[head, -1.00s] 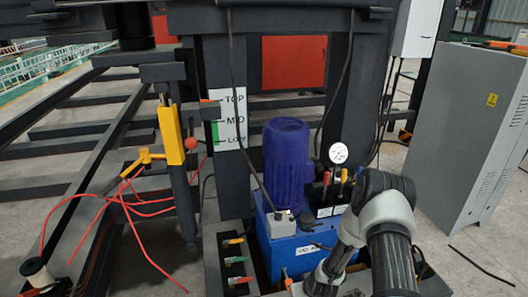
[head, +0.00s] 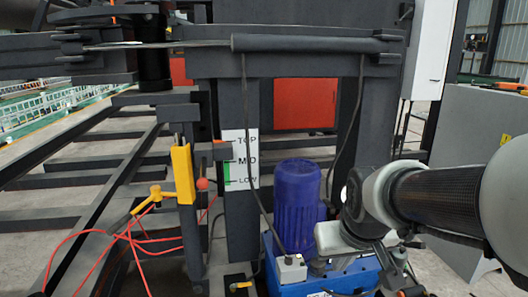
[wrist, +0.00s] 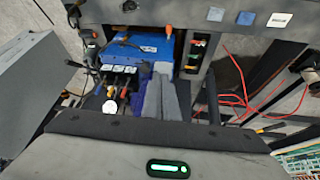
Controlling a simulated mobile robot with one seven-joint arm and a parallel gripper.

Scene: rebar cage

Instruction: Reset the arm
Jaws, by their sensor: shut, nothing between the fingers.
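My gripper (wrist: 161,98) shows in the wrist view as two grey fingers side by side, shut with nothing between them. It points over the blue hydraulic unit (wrist: 148,46), with the purple motor partly hidden behind the fingers. In the head view my arm (head: 440,192) reaches in from the right edge, bent at a joint beside the purple motor (head: 297,205). The fingers cannot be made out clearly there.
The blue unit (head: 325,284) stands under a dark steel frame (head: 238,66). A yellow lever bracket (head: 182,174) and loose red cables (head: 85,240) are at left. A grey cabinet (head: 465,128) stands close behind my arm at right.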

